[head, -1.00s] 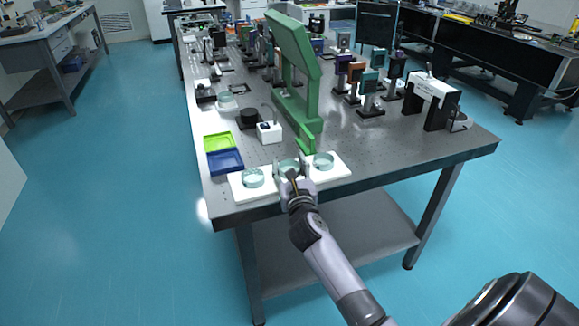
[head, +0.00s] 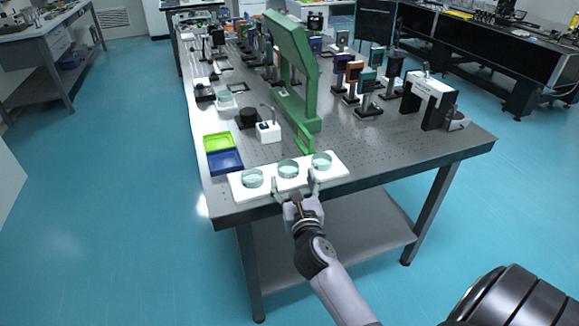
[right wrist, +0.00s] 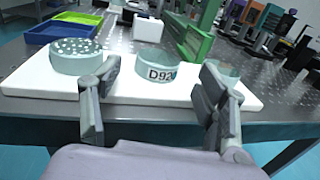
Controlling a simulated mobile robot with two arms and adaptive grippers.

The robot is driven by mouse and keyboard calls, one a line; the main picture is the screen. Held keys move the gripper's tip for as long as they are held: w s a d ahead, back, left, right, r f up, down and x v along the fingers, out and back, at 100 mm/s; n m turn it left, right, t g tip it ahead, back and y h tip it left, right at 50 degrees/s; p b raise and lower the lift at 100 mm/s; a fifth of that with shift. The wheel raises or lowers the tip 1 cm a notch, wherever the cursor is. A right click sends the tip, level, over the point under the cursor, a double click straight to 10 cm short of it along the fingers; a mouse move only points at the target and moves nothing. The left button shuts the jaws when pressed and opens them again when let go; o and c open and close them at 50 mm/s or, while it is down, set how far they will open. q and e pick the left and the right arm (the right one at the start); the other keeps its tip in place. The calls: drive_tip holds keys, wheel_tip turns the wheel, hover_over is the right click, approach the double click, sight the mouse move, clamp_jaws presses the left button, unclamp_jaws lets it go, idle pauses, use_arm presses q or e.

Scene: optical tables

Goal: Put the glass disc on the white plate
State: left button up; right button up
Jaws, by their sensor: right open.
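The white plate (head: 270,177) lies at the near edge of the table, with three clear glass discs on it. The left disc (head: 252,179) has a dotted top in the right wrist view (right wrist: 76,57). The middle glass disc (head: 288,169) carries a label reading about "D92" in the right wrist view (right wrist: 156,66). The right disc (head: 321,162) is partly behind a finger in the right wrist view. My right gripper (head: 294,185) is open and empty, in front of the middle disc, its fingers spread at the plate's near edge. My left gripper is not in view.
A blue tray (head: 225,162) and a green tray (head: 218,141) lie behind the plate's left end. A white box (head: 268,132) and a tall green frame (head: 305,110) stand behind it. Another glass piece (head: 225,100) sits farther back. The table's right front is clear.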

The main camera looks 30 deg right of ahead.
drive_tip(key=v, duration=0.5)
drive_tip(key=s+a+f+n+g+y, duration=0.15)
drive_tip(key=a+f+n, duration=0.25)
drive_tip(key=f+n, duration=0.6)
drive_tip(key=s+a+f+n+g+y, duration=0.1)
drive_tip(key=s+a+f+n+y, duration=0.35)
drive_tip(key=f, duration=0.85)
drive_tip(key=s+a+f+n+g+y, duration=0.1)
drive_tip(key=a+f+n+g, duration=0.15)
drive_tip(key=f+n, duration=0.85)
drive_tip(key=s+a+f+n+g+y, duration=0.2)
drive_tip(key=s+f+n+g, duration=0.6)
drive_tip(key=s+f, duration=1)
drive_tip(key=s+d+f+n+g, duration=0.1)
drive_tip(key=s+f+n, duration=0.1)
drive_tip(key=s+n, duration=0.3)
drive_tip(key=s+d+f+n+g+h, duration=0.1)
drive_tip(key=s+d+f+n, duration=0.1)
drive_tip(key=s, duration=1)
drive_tip(key=f+n, duration=0.1)
drive_tip(key=n, duration=0.1)
drive_tip(key=shift+d+f+n+h, duration=0.3)
drive_tip(key=shift+d+n, duration=0.05)
